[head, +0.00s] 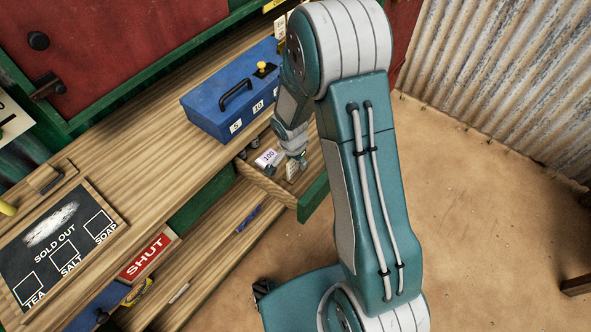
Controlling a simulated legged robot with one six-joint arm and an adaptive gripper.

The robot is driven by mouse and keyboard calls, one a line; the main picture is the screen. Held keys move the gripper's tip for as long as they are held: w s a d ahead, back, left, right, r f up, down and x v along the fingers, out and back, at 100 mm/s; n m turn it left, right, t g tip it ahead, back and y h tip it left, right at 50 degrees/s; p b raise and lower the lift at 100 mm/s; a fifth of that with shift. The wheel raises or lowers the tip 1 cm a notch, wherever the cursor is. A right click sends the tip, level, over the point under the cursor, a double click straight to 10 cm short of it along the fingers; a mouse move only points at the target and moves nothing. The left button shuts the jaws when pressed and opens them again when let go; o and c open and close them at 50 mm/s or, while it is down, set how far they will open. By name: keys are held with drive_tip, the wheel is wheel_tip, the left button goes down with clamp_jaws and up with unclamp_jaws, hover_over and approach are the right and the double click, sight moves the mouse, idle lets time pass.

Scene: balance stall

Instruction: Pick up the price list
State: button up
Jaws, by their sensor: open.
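A small cream card (292,172) with dark marks, possibly the price list, stands in the open drawer (312,201) below the counter. Its writing is too small to read. My gripper (291,164) reaches down into the drawer right at this card, with its fingers open around or just above it. I cannot tell whether a finger touches it. A white and purple piece marked 100 (266,158) lies just left of the gripper. My arm hides part of the drawer and the counter behind it.
A blue box (213,111) with a black handle stands on the counter (120,150) beside the gripper. Small grey weights (254,141) sit near the drawer's back. A sold-out board (58,247) and a red SHUT sign (146,257) are at lower left. Floor at right is mostly clear.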

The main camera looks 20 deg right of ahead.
drive_tip(key=c, duration=0.7)
drive_tip(key=shift+a, duration=0.1)
clamp_jaws()
drive_tip(key=shift+r, duration=0.15)
